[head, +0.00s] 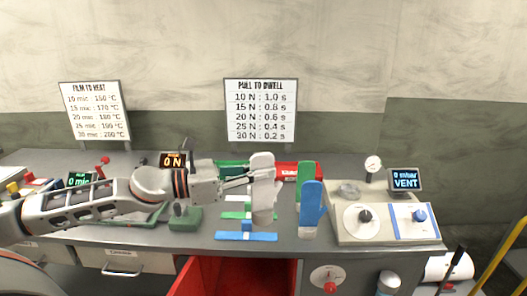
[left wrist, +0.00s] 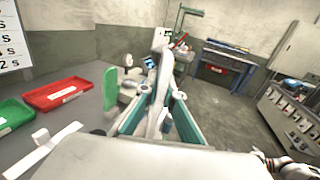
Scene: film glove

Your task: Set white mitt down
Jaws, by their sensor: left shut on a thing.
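The white mitt (head: 262,188) is upright above the middle of the bench. My left gripper (head: 250,179) reaches in from the left and is shut on it. In the left wrist view the white mitt (left wrist: 158,95) stands between the teal fingers (left wrist: 158,120). A green mitt (head: 306,172) and a blue mitt (head: 312,208) stand upright just right of it. A white flat stand (head: 237,199), a green one (head: 234,215) and a blue one (head: 246,237) lie on the bench near it. Whether the white mitt's lower end touches the bench is unclear.
A green tray (head: 230,165) and a red tray (head: 312,171) lie behind the mitts. A console with dials (head: 385,226) and a VENT display (head: 405,180) stands at right. A green-based force gauge (head: 185,222) is left. An open red drawer (head: 235,278) is below the front edge.

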